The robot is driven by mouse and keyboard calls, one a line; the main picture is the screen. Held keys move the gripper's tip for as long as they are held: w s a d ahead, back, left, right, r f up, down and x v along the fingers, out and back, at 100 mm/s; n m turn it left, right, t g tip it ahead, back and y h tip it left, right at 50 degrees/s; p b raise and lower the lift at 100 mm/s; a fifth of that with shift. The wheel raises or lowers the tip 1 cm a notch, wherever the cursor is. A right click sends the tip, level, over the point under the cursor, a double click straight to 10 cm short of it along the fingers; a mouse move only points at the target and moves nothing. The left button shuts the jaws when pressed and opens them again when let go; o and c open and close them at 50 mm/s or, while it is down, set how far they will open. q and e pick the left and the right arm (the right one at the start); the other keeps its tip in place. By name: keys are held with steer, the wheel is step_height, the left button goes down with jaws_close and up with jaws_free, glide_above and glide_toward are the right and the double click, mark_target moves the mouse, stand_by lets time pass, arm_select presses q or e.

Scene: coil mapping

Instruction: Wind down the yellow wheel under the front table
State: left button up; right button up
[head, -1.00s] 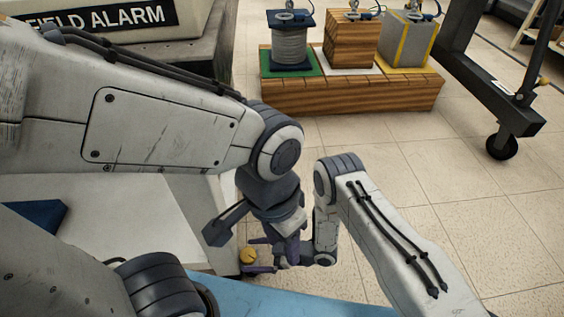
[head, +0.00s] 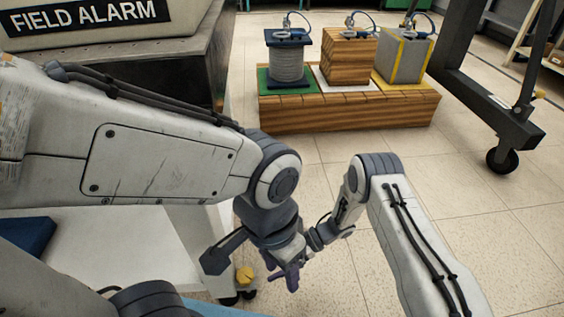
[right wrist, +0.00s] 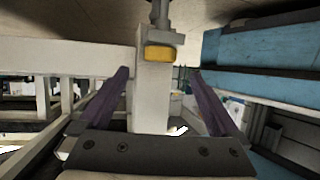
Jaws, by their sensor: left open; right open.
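The yellow wheel (head: 245,275) sits low by the white table's leg and a dark caster. In the right wrist view the yellow wheel (right wrist: 159,53) shows on a white post, below a grey stem. My right gripper (right wrist: 160,73) is open and empty, its two purple fingers spread either side of the post in that picture. It looks apart from the wheel. My left gripper (head: 286,275) hangs to the right of the wheel, open; the two wrists overlap in the head view, so which purple fingertip belongs to which is hard to tell. The white front table (head: 125,240) is partly hidden by my left arm.
A wooden pallet (head: 345,112) at the back carries a grey coil (head: 289,65), a wooden block (head: 350,62) and a grey block with yellow edges (head: 402,60). A dark wheeled frame (head: 490,110) stands at right. Open tiled floor lies between.

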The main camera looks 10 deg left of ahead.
steer(key=w+r+m+t+h+p, duration=0.2)
steer(key=w+r+t, duration=0.3)
steer(key=w+r, duration=0.3)
steer(key=w+r+m+t+h+p, duration=0.2)
steer(key=w+r+t, duration=0.3)
steer(key=w+r, duration=0.4)
steer(key=shift+a+r+m+t+p, duration=0.3)
steer(key=shift+r+m+p, duration=0.55)
steer(key=shift+r, duration=1.5)
steer(key=shift+d, duration=0.1)
